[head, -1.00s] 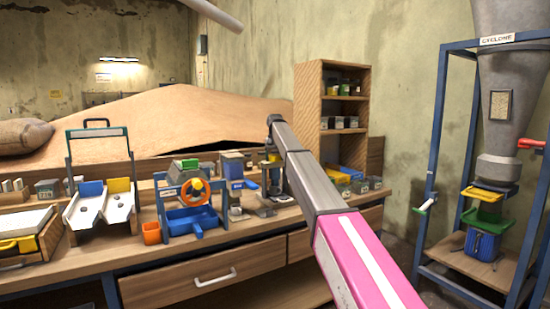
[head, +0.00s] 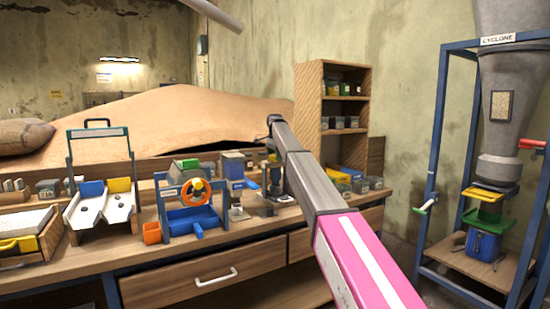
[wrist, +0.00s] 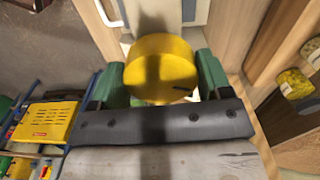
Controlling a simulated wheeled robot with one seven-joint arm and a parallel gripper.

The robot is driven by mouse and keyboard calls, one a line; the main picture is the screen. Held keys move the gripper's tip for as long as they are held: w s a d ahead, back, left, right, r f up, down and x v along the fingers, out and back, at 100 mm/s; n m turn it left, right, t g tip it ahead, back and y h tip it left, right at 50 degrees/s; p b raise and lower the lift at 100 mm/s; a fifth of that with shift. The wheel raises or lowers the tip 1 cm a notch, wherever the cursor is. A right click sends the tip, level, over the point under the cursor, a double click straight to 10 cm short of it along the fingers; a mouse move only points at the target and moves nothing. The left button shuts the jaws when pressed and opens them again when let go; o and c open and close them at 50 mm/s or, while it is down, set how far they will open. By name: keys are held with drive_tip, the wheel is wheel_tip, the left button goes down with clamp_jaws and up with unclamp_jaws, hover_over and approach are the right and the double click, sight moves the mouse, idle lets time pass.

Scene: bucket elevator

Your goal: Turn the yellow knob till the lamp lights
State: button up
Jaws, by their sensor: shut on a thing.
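The yellow knob (wrist: 178,68) is round and fills the middle of the wrist view, with a dark mark near its lower right edge. My gripper (wrist: 161,80) has its green fingers on the knob's left and right sides and is shut on it. Behind the knob is a pale panel (wrist: 194,12), mostly hidden. In the head view my arm reaches over the bench, and I cannot make out the gripped knob there. I cannot pick out the task's lamp in either view.
The workbench (head: 140,262) holds a blue device with an orange wheel (head: 196,191) and a two-chute stand (head: 103,205). A wooden shelf (head: 309,110) stands behind my arm. The cyclone frame (head: 436,150) is at the right. A wall light (head: 119,59) glows at the back.

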drive_tip(key=m, duration=0.6)
drive_tip(key=shift+w+r, duration=0.1)
drive_tip(key=shift+w, duration=0.05)
drive_tip(key=shift+m, duration=0.4)
drive_tip(key=o, duration=0.9)
wheel_tip(320, 180, up, 11)
drive_tip(key=shift+f, duration=0.15)
idle(0.3)
